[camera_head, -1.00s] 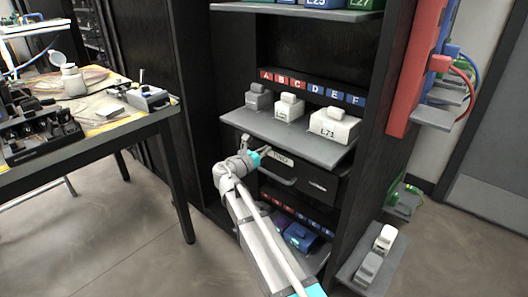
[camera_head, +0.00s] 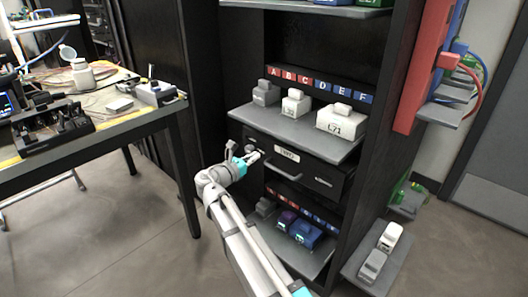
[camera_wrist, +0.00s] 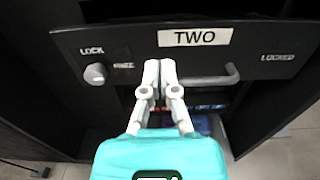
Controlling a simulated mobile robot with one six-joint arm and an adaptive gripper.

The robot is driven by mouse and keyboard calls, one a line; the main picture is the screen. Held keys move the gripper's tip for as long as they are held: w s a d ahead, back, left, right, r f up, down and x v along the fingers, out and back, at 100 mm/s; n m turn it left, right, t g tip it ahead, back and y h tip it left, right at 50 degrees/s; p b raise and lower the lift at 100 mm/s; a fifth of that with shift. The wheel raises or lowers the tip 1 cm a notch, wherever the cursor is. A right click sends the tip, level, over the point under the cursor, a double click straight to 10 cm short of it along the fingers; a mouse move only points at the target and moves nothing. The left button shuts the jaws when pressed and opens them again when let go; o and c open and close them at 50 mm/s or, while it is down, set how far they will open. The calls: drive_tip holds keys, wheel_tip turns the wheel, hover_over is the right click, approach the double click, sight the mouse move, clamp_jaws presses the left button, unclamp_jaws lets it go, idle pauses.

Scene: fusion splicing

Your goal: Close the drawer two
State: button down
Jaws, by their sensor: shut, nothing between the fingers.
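Drawer two (camera_head: 325,180) has a black front with a white "TWO" label (camera_wrist: 195,37) and a grey bar handle (camera_wrist: 215,78). It sits under the grey shelf in the black cabinet. Its front looks close to the cabinet face, but I cannot tell whether it is flush. My gripper (camera_head: 254,157) is at the left part of the drawer front. In the wrist view my gripper (camera_wrist: 160,66) is shut, empty, its tips at the drawer front below the label and beside the handle's left end. Whether the tips touch is unclear.
A round knob (camera_wrist: 95,74) marked "LOCK" and "FREE" is on the drawer's left; "LOCKED" is printed at right. The shelf above (camera_head: 290,128) carries small boxes; a lower shelf (camera_head: 305,260) holds several more. A cluttered workbench (camera_head: 95,140) stands left. Open floor lies between.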

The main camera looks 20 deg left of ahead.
drive_tip(key=shift+v, duration=2.5)
